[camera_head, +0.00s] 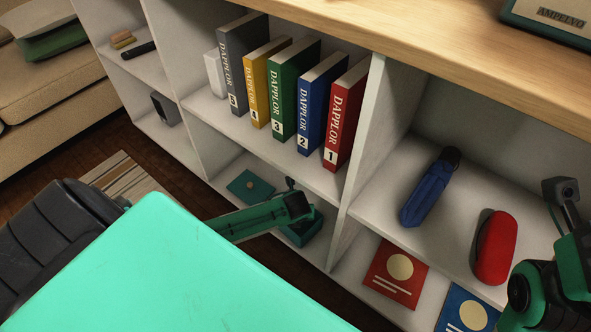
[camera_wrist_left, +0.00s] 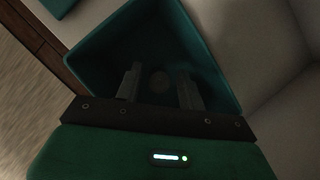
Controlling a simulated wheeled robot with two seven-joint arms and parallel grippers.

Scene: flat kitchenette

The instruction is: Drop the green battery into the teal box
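The teal box (camera_head: 301,230) stands on the bottom shelf under the books. In the left wrist view the open box (camera_wrist_left: 105,48) fills the upper middle, its inside dark. My left gripper (camera_wrist_left: 160,88) points down into the box opening, fingers apart with a gap between them. A dim round shape (camera_wrist_left: 160,82) shows between the fingers, touching neither; it may be the green battery's end, but its colour and depth cannot be told. In the head view my left wrist covers part of the box, and no battery shows. My right arm is at the right edge, its fingers outside the picture.
A flat teal piece (camera_head: 250,187) lies left of the box. Upright binders (camera_head: 293,105) stand on the shelf above. A white divider (camera_head: 355,150) rises right of the box. A blue umbrella (camera_head: 430,188) and red case (camera_head: 494,247) lie on the right shelf.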

